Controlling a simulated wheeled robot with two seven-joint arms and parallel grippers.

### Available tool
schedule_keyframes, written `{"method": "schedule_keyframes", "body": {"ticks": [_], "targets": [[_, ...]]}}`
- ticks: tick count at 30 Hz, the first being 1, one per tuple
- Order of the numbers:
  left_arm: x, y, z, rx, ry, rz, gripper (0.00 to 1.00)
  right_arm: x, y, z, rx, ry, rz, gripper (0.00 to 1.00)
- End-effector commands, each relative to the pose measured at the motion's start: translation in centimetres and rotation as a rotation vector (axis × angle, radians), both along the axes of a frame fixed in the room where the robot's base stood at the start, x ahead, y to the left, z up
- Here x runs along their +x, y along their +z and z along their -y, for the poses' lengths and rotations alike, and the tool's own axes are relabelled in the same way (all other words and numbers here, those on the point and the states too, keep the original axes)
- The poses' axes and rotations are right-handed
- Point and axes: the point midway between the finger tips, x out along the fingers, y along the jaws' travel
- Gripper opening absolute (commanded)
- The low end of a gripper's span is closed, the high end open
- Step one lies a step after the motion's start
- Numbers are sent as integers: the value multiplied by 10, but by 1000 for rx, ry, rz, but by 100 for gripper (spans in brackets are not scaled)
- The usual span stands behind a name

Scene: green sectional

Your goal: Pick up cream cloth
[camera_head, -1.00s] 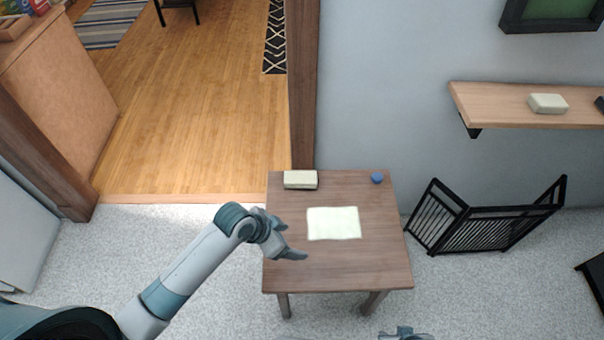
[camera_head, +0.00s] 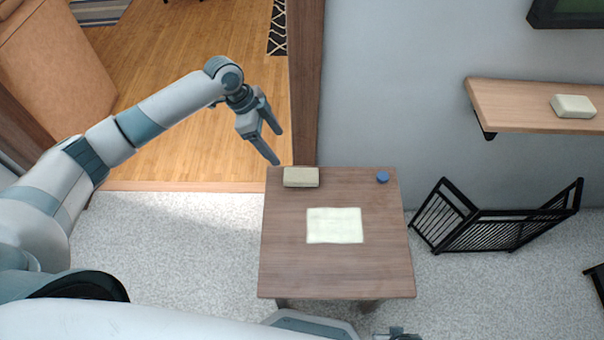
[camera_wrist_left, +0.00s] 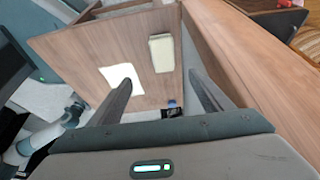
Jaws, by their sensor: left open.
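The cream cloth (camera_head: 334,226) lies flat on the middle of the small brown wooden table (camera_head: 285,262). It also shows in the left wrist view (camera_wrist_left: 122,78), partly behind the left-hand finger. My left gripper (camera_head: 277,147) is open and empty. It is raised near the table's back left corner, apart from the cloth, its fingers pointing down and right. In the left wrist view its two fingers (camera_wrist_left: 158,79) stand wide apart. A small grey part at the bottom edge of the head view looks like my right gripper (camera_head: 399,334); its jaws cannot be made out.
A beige block (camera_head: 301,177) lies at the table's back left, and a small blue round object (camera_head: 382,177) at the back right. A wooden door post (camera_head: 305,85) rises behind the table. A black folding rack (camera_head: 490,222) stands at right under a wall shelf (camera_head: 520,106).

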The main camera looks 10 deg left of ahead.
Motion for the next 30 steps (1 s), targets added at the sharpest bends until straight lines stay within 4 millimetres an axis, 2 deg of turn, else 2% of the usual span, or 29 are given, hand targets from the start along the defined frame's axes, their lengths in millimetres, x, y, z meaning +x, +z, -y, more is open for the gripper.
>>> {"method": "schedule_keyframes", "body": {"ticks": [8,14,30], "targets": [[0,-1,0,0,0,1,73,0,0,0,0,0,0,31],[1,-11,5,1,1,-1,73,1,1,0,1,0,3,31],[7,-95,39,0,1,-2,73,5,1,-1,4,2,26,31]]}}
